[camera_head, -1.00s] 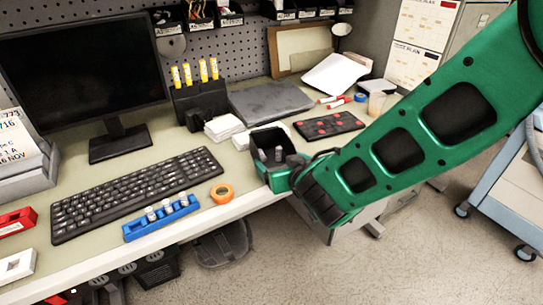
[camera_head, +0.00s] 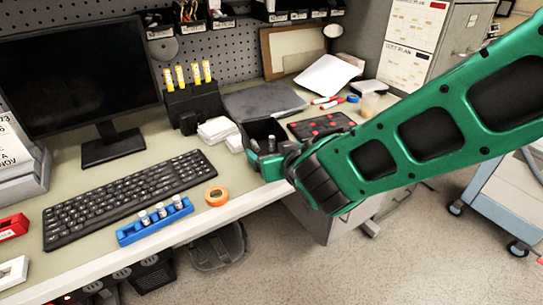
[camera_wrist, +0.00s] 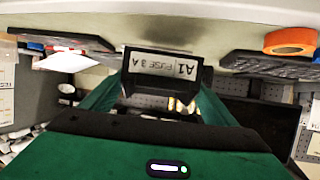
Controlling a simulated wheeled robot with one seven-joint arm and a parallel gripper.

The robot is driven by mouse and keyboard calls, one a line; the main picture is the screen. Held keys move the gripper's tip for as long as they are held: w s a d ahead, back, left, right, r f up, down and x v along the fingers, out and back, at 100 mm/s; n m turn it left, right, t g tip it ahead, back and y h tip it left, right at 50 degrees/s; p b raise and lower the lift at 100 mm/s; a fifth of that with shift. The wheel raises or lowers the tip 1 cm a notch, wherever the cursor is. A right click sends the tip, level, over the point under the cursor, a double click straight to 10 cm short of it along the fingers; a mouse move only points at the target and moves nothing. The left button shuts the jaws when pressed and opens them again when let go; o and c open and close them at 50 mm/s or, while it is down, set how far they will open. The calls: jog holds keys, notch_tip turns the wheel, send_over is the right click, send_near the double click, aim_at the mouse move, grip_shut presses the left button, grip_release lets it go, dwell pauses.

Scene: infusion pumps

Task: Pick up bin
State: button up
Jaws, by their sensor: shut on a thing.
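The bin (camera_head: 262,129) is a small dark open box with grey cylindrical items in it. In the wrist view its front (camera_wrist: 160,66) carries a white label reading "A1 FUSE 3 A", upside down. My gripper (camera_head: 270,158) is shut on the bin at the desk's front edge, with green fingers at both sides. In the wrist view my gripper (camera_wrist: 160,92) has the bin between its fingers. My wrist hides part of the bin in the head view, and I cannot tell its exact height over the desk.
A red-dotted dark pad (camera_head: 318,126) lies right of the bin, and white pads (camera_head: 216,130) lie left. An orange tape roll (camera_head: 217,195) and a blue vial rack (camera_head: 154,221) are near the front edge. Floor (camera_head: 300,262) is open before the desk. A cart (camera_head: 510,205) stands right.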

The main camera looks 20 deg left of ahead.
jog(key=s+a+r, duration=0.5)
jog(key=s+r, duration=0.1)
jog(key=s, duration=0.4)
jog(key=shift+r, duration=0.25)
jog(key=shift+w, duration=0.1)
